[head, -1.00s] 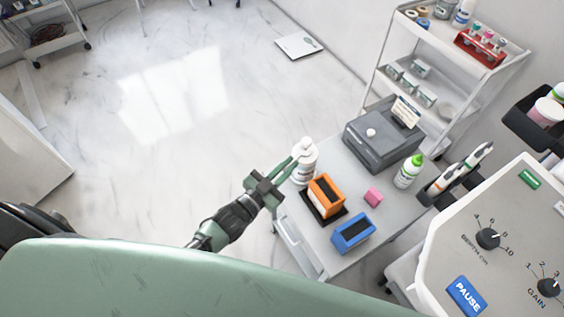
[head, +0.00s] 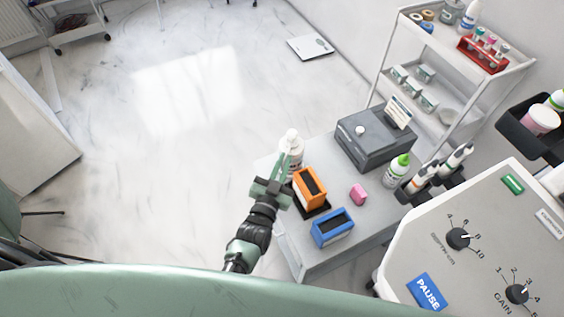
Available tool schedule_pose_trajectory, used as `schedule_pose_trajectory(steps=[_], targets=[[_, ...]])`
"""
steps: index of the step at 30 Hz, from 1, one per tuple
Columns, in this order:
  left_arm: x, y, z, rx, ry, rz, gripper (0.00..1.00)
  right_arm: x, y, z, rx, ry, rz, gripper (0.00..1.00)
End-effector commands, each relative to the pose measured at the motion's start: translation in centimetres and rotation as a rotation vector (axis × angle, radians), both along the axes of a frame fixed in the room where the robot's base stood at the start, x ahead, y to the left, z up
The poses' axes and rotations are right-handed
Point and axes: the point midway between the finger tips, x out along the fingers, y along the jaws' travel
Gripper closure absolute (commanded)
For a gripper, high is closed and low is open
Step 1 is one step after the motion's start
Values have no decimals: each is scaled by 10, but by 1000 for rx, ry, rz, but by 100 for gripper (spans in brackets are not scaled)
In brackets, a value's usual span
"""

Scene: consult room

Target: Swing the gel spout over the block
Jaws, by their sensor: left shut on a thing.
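A white pump bottle (head: 296,156), which I take for the gel, stands upright at the back left of the small grey table. Its spout is too small to tell which way it points. My left gripper (head: 284,163) reaches in from below left, with its fingers shut on the upper part of the pump bottle. The fingers hide part of the bottle's left side, so the exact contact is hard to see. My right gripper is not in view.
An orange holder (head: 308,187) on a dark mat stands just right of my gripper. A blue holder (head: 332,229), a green-capped bottle (head: 396,171) and a grey boxy device (head: 374,140) share the table (head: 310,265). A control panel (head: 480,250) fills the lower right. Open floor lies left.

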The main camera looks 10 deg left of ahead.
Motion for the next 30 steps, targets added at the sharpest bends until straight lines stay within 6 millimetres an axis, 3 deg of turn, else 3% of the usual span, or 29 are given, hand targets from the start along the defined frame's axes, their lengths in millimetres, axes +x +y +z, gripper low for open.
schedule_pose_trajectory(steps=[8, 9, 11, 22, 30], targets=[[0, 0, 1, 2, -2, 0, 100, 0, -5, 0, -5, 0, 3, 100], [0, 0, 1, 2, -2, 0, 83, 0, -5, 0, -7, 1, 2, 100], [0, 0, 1, 1, -2, 0, 71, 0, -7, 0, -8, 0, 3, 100], [-4, 1, 0, 0, 0, 0, 71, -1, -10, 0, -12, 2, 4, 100], [-47, 6, -1, 0, 2, -1, 71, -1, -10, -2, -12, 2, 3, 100]])
